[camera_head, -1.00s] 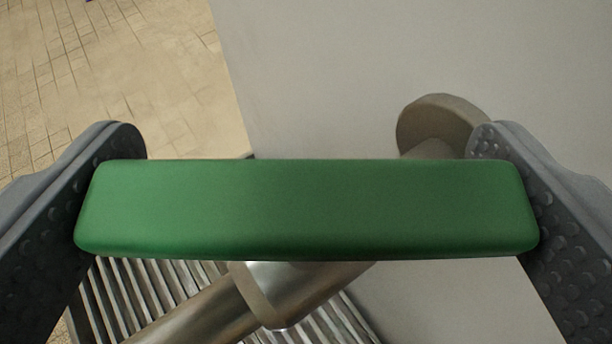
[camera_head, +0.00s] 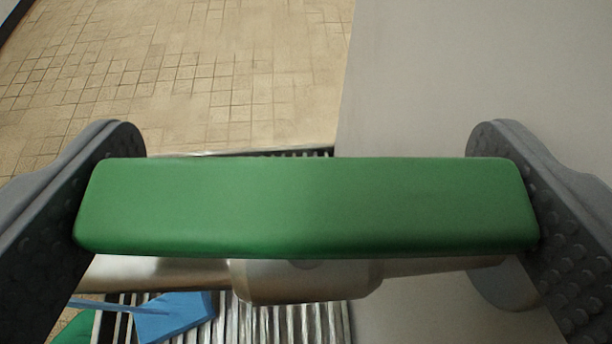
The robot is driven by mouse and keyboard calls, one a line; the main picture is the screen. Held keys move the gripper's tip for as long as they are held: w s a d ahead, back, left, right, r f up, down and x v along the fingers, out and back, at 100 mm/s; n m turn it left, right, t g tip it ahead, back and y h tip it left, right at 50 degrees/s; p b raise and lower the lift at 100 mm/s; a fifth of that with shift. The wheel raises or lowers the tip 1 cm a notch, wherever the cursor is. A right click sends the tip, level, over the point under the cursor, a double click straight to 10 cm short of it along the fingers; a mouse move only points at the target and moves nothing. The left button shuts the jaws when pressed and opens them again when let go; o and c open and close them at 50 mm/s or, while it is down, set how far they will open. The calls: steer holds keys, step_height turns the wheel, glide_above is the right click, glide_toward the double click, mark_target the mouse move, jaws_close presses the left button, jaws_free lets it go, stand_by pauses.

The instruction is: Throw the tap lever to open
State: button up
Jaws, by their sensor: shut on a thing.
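The green tap lever (camera_head: 305,207) lies across the middle of the view, between the two dark studded fingers of my gripper (camera_head: 306,205). My gripper is shut on it, with one finger against each end. Below and behind the lever, a metal pipe with a tap body (camera_head: 305,281) runs roughly level across the picture. The lever hides the upper part of the tap body and how it joins the lever.
A pale grey wall (camera_head: 430,80) fills the right side, with a round flange (camera_head: 500,288) where the pipe meets it. A slatted metal grate (camera_head: 285,322) lies below. A blue object (camera_head: 175,316) is at lower left. Tiled floor (camera_head: 200,80) is open at upper left.

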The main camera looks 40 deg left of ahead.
steer(key=shift+n+g+y, duration=0.5)
steer(key=shift+n+y, duration=0.1)
steer(key=o, duration=0.7)
steer(key=shift+b, duration=0.3)
